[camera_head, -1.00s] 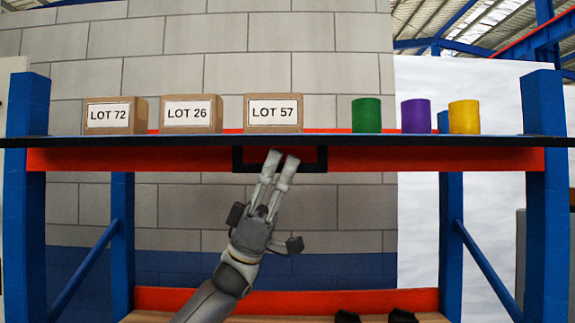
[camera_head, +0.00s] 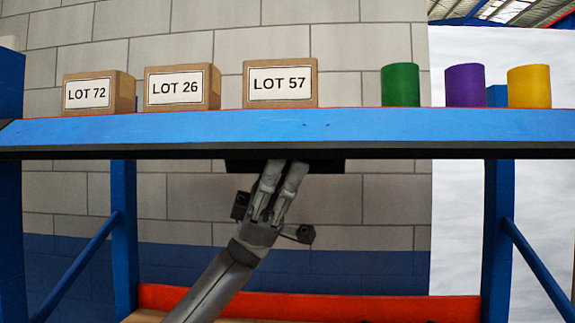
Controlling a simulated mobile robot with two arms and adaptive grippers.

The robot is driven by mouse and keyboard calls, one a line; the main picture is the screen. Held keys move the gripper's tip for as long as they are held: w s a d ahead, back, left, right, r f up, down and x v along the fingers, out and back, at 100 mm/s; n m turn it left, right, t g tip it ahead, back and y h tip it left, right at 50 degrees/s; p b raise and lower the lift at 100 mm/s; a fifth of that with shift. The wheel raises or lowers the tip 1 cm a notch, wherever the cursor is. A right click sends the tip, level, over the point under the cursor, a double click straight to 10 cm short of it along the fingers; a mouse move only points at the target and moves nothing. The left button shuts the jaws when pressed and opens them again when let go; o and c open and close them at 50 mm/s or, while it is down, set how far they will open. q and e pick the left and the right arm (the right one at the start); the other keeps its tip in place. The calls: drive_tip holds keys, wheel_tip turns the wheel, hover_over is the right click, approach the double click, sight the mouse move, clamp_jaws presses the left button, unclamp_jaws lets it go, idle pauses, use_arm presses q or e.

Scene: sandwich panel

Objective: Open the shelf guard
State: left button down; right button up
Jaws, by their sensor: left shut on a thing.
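The shelf guard (camera_head: 420,130) shows as a long blue panel across the front of the shelf, with a dark lower edge. Its black handle (camera_head: 330,166) sticks out below that edge near the middle. My left gripper (camera_head: 283,170) reaches up from below and is shut on the handle. The fingertips are partly hidden under the guard's edge. My right gripper is not in view.
Boxes marked LOT 72 (camera_head: 88,94), LOT 26 (camera_head: 176,89) and LOT 57 (camera_head: 280,83) stand on the shelf behind the guard. Green (camera_head: 400,85), purple (camera_head: 465,86) and yellow (camera_head: 529,87) cylinders stand to the right. Blue posts flank the open space below.

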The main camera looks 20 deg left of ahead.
use_arm(q)
drive_tip(key=shift+r, duration=0.1)
drive_tip(key=c, duration=1.4)
unclamp_jaws()
drive_tip(key=shift+s, duration=0.1)
drive_tip(key=shift+c, duration=0.2)
drive_tip(key=v, duration=1.2)
